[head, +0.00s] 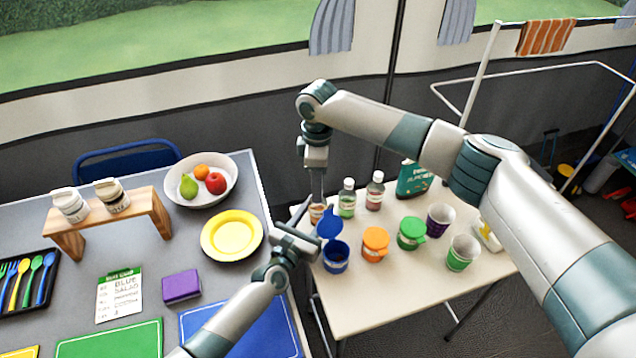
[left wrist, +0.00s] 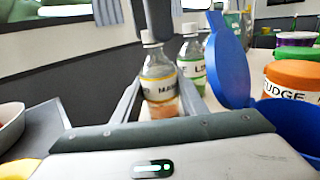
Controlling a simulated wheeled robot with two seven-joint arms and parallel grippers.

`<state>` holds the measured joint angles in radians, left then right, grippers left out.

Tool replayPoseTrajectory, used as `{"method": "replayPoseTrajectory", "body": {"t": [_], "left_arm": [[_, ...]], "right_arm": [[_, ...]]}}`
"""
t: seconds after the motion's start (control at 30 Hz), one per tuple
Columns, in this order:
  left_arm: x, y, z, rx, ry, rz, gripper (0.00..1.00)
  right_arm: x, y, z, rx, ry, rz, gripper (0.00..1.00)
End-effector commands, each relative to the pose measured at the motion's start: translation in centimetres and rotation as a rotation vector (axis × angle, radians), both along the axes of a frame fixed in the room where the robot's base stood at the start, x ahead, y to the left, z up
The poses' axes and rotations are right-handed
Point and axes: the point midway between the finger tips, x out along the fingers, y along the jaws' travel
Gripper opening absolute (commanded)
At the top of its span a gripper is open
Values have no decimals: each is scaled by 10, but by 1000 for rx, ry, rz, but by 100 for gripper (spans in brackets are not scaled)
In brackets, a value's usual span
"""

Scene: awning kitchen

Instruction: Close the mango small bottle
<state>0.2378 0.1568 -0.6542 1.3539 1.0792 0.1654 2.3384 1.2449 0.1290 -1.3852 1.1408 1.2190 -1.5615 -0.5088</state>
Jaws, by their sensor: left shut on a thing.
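The mango small bottle (head: 316,213) stands upright near the table's left edge, largely hidden by my right gripper in the head view. In the left wrist view the bottle (left wrist: 160,82) has a white label reading "MA", orange contents and a pale cap (left wrist: 150,38) at its neck. I cannot tell whether the cap is fully seated. My left gripper (left wrist: 158,100) is shut on the bottle's body, a finger on each side. It comes in low from the left in the head view (head: 308,232). My right gripper (head: 317,196) points down directly over the bottle's top; its jaw opening is unclear.
A green-label bottle (head: 347,203) and a dark-red bottle (head: 375,194) stand to the right. A blue cup with raised lid (head: 336,258), orange tub (head: 375,247) and green tub (head: 411,236) are close in front. A yellow plate (head: 232,235) sits on the left table.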

Motion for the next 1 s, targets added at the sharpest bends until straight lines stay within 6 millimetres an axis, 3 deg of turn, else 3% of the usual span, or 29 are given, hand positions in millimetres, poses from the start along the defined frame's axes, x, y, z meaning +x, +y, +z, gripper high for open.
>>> {"method": "replayPoseTrajectory", "body": {"t": [0.27, 0.8, 1.0], "left_arm": [[0, 0, 0, 0, 0, 0, 0], [0, 0, 0, 0, 0, 0, 0], [0, 0, 0, 0, 0, 0, 0]], "right_arm": [[1, 0, 16, 1, -2, 0, 40], [1, 1, 103, 1, -1, 0, 40], [0, 0, 118, 0, 0, 0, 40]]}}
